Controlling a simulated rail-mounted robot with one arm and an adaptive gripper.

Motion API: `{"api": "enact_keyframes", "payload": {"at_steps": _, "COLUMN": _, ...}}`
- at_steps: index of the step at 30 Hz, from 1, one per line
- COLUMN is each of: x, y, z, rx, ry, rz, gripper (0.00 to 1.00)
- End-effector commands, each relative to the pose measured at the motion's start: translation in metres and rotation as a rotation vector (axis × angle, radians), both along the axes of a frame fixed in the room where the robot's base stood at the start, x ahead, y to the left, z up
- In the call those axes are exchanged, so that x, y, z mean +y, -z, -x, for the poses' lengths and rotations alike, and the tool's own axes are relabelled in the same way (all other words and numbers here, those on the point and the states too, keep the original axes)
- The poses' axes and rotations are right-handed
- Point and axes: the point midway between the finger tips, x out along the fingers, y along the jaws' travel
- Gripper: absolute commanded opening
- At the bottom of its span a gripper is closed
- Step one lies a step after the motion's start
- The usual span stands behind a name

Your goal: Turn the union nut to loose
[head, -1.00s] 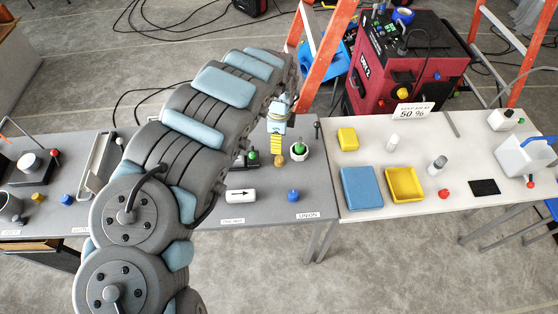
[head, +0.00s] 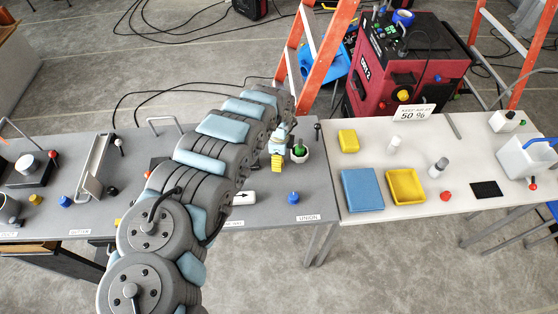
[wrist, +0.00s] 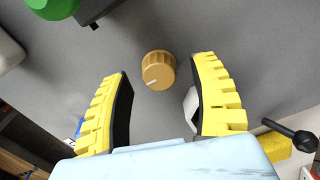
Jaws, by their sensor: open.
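A ridged, round brass-coloured nut or knob (wrist: 158,68) with a pale line on its top face shows in the wrist view. It seems to be the union nut, as a UNION label (head: 308,217) stands at that end of the grey table. My gripper (wrist: 165,74) is open, with one yellow finger to each side of the brass piece and visible gaps on both sides. I cannot tell how far the fingertips are above the table. In the head view my gripper (head: 277,161) hides the brass piece.
A blue knob (head: 293,197) and a white arrow block (head: 244,198) are nearer the front. A black-knobbed lever (wrist: 290,135) is at right in the wrist view.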

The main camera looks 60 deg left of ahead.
Motion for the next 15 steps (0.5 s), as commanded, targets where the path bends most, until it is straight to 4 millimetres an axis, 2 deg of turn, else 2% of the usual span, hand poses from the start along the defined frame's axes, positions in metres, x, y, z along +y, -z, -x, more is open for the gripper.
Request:
{"api": "enact_keyframes", "payload": {"at_steps": 6, "x": -0.0013, "y": 0.0109, "z": 0.0001, "rx": 0.0, "ry": 0.0, "rz": 0.002, "gripper": 0.62}}
{"api": "enact_keyframes", "payload": {"at_steps": 15, "x": -0.0005, "y": 0.0115, "z": 0.0003, "rx": 0.001, "ry": 0.0, "rz": 0.001, "gripper": 0.62}}
